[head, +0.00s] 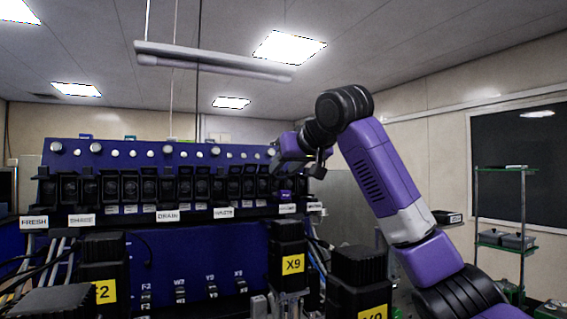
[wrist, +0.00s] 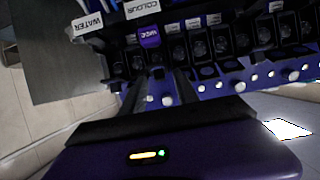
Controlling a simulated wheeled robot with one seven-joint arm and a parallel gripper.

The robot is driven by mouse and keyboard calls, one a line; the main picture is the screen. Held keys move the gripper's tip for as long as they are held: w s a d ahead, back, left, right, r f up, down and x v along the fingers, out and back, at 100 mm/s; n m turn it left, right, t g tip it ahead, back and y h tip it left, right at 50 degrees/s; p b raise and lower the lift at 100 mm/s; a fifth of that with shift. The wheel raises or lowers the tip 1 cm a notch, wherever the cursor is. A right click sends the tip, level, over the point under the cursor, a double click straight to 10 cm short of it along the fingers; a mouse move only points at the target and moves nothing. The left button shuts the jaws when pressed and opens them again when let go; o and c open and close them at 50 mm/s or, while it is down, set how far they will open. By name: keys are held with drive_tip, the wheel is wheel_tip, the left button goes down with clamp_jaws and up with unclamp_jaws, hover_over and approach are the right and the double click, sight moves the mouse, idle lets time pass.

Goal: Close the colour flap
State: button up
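The COLOUR label (wrist: 141,8) shows at the top of the wrist view, which is turned over. The small purple flap (wrist: 149,36) with pale lettering sits right beside that label, in the row of dark slots. In the head view the purple flap (head: 286,195) is small, near the right end of the panel; I cannot tell its exact angle. My gripper (wrist: 168,76) has its two dark fingers apart with nothing visible between them. The fingertips point towards the flap and appear apart from it. In the head view my gripper (head: 318,168) is partly hidden by its wrist, in front of the panel's right end.
The blue panel (head: 120,148) carries a row of knobs and dark slots. The WATER label (wrist: 87,24) is beside COLOUR. Black motor units, one marked X9 (head: 292,264), stand below and in front. A green shelf rack (head: 505,240) stands at the right.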

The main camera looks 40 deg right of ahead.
drive_tip(key=shift+w+d+f, duration=0.15)
drive_tip(key=shift+w+f, duration=0.15)
drive_tip(key=shift+w, duration=0.2)
clamp_jaws()
drive_tip(key=f+t+b, duration=0.1)
drive_tip(key=b, duration=0.2)
drive_tip(key=t+h+b, duration=0.1)
drive_tip(key=t+b, duration=0.1)
drive_tip(key=shift+s+b, duration=0.1)
drive_tip(key=shift+b, duration=0.3)
drive_tip(key=shift+r, duration=0.1)
